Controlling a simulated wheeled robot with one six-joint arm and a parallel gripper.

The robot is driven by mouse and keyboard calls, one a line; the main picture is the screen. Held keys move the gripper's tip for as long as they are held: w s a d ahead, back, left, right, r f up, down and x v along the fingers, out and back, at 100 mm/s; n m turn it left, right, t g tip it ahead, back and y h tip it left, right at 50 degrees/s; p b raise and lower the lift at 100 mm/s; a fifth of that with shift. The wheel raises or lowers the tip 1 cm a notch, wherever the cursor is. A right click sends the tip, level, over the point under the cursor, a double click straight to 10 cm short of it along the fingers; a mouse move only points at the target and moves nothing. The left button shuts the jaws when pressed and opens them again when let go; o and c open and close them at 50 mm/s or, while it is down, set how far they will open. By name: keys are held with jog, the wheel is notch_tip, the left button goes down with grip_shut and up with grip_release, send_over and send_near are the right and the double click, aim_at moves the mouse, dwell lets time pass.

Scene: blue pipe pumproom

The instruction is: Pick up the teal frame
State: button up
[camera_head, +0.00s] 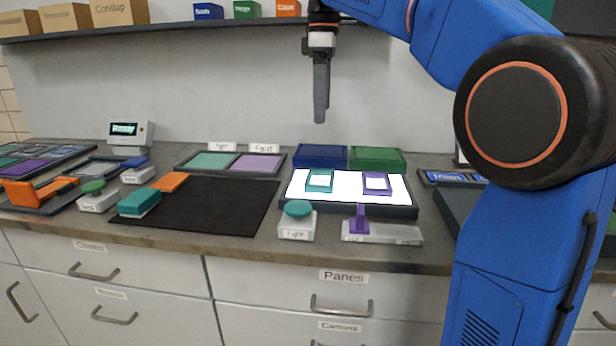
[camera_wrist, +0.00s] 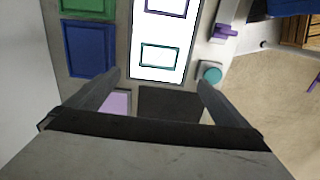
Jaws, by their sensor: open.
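The teal frame (camera_head: 320,181) lies flat on the left part of the lit white panel (camera_head: 346,206), left of a purple frame (camera_head: 376,183). In the wrist view the teal frame (camera_wrist: 160,55) shows whole, ahead of and between my fingers, with the purple frame (camera_wrist: 167,5) cut by the top edge. My gripper (camera_head: 320,118) hangs fingers-down, high above the back of the counter and apart from the frame. In the wrist view its two fingers (camera_wrist: 158,85) stand wide apart with nothing between them.
A teal-topped button box (camera_head: 298,222) and a purple lever (camera_head: 362,222) stand before the panel. Blue (camera_head: 320,156) and green (camera_head: 377,158) trays lie behind it. A black mat (camera_head: 205,203) with a teal block (camera_head: 140,202) is to the left. A shelf (camera_head: 180,28) runs above.

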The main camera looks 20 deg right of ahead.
send_over(320, 177)
notch_tip(320, 177, down, 11)
jog(key=shift+f, duration=0.2)
jog(key=shift+w+f, duration=0.1)
jog(key=shift+f, duration=2.8)
jog(key=c, duration=1)
